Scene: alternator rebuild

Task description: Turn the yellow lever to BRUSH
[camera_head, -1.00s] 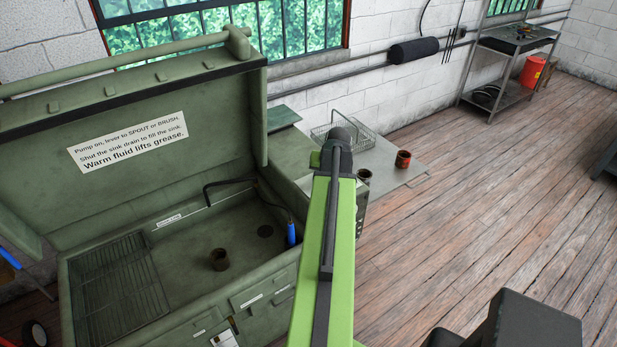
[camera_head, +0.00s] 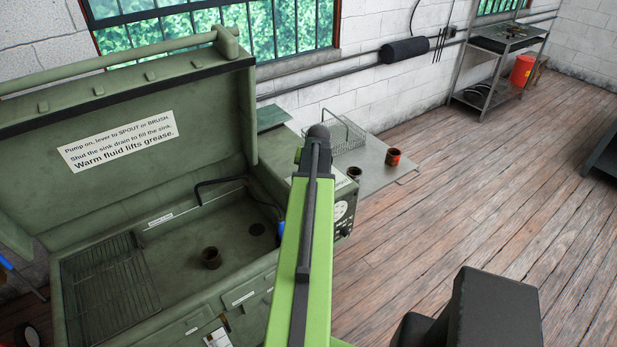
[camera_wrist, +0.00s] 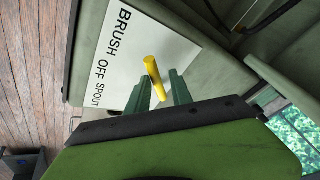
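The yellow lever (camera_wrist: 155,79) shows in the wrist view in front of a white label plate (camera_wrist: 107,62) reading BRUSH, OFF and SPOUT. BRUSH is at the top of the picture and SPOUT at the bottom. My gripper (camera_wrist: 160,80) has its two green fingers apart, one on each side of the lever. Small gaps seem to show between lever and fingers; I cannot tell whether either touches. Which word the lever points to is unclear. In the head view my arm hides the lever and gripper; part of the grey-green control box (camera_head: 344,212) shows right of the arm.
The wooden floor at right is open.

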